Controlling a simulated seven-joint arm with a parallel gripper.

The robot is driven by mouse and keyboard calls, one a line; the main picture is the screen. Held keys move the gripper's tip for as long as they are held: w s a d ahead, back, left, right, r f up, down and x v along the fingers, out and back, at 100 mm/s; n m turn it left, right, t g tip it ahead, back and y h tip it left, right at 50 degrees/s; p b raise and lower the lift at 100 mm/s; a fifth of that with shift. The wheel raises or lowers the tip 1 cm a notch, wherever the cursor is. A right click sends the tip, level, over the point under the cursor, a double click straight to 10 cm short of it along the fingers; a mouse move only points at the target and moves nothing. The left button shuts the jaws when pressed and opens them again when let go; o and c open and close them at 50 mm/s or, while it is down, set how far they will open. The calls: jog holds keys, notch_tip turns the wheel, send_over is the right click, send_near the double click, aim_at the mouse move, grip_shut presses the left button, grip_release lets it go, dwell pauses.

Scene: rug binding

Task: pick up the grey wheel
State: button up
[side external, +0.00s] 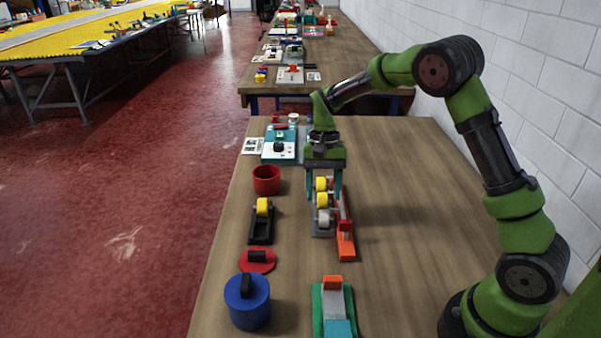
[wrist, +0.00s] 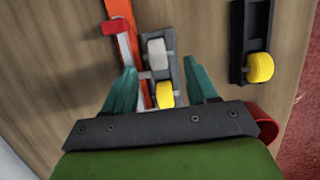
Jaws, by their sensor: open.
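The grey wheel (side external: 324,218) sits at the near end of a grey holder (side external: 318,231), in front of two yellow wheels (side external: 322,200). In the wrist view the grey wheel (wrist: 157,53) lies just beyond the fingertips, between their lines, with one yellow wheel (wrist: 164,95) closer to the palm. My gripper (side external: 324,190) points down over the holder, its teal fingers apart on either side of the row. In the wrist view my gripper (wrist: 161,68) is open with nothing clamped. Contact between fingers and wheels cannot be told.
An orange bar with a red part (side external: 346,243) lies right alongside the holder. A black holder with a yellow wheel (side external: 262,207), a red cup (side external: 266,180), a red lid (side external: 257,261) and a blue pot (side external: 247,302) stand left. A green block (side external: 318,310) is in front. The table's right is clear.

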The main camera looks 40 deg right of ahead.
aim_at(324, 212)
jog(key=x, duration=0.5)
jog(key=shift+s+d+f, duration=0.1)
jog(key=shift+d, duration=0.1)
grip_shut()
